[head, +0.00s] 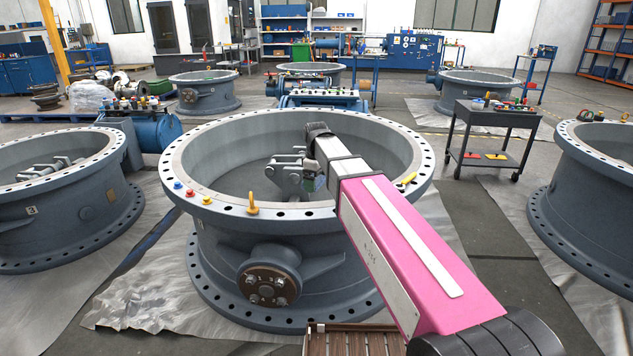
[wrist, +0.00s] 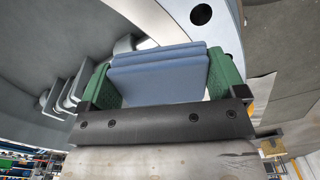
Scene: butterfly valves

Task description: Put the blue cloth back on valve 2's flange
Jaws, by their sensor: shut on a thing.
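The blue cloth (wrist: 158,84), folded in layers, is held between the green pads of my gripper (wrist: 162,76) in the wrist view. In the head view my gripper is mostly hidden behind my pink arm, with a bit of green showing inside the ring of the middle valve, below its rim. The cloth cannot be made out there. The middle valve's flange (head: 320,212) is a pale ring with bolt holes. I cannot read a number on this valve. The wrist view shows the grey inner wall and part of a rim with one hole (wrist: 201,14).
Metal brackets (head: 288,172) stand inside the ring. A valve marked 3 (head: 60,205) is at left, another valve (head: 590,190) at right.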

